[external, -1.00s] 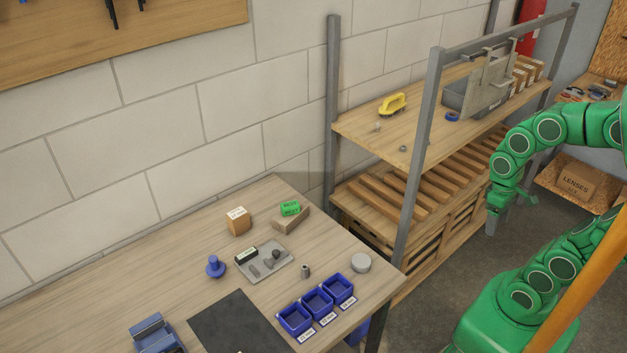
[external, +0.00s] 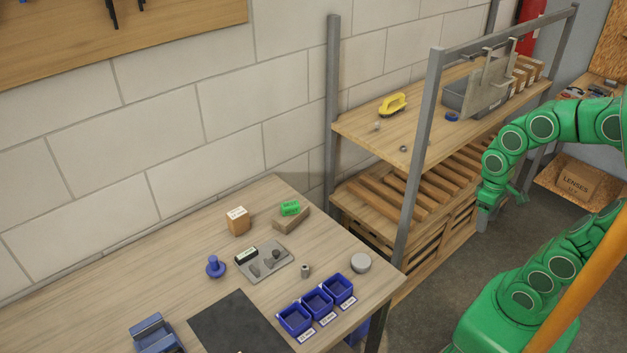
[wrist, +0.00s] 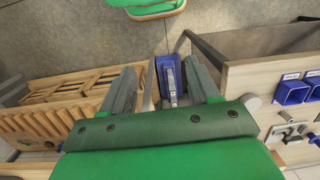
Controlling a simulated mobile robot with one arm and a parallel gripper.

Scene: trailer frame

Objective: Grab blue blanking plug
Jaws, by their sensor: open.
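A blue plug-shaped piece (external: 215,267) with a round knob on a wider foot stands upright on the wooden workbench (external: 190,245), left of a grey plate in the external view. A small blue ring-like piece (external: 452,116) lies on the upper rack shelf; I cannot tell its exact kind. My gripper (external: 487,218) hangs in front of the rack, well right of the workbench and apart from both blue pieces. In the wrist view its two grey fingers (wrist: 160,68) are spread with nothing held between them.
Blue bins (external: 318,303), a grey round puck (external: 360,263) and a cardboard box (external: 238,221) stand on the bench. The rack's grey post (external: 418,160) rises between bench and arm. A blue object (wrist: 168,78) shows beyond the fingers. Open floor (external: 420,300) lies before the rack.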

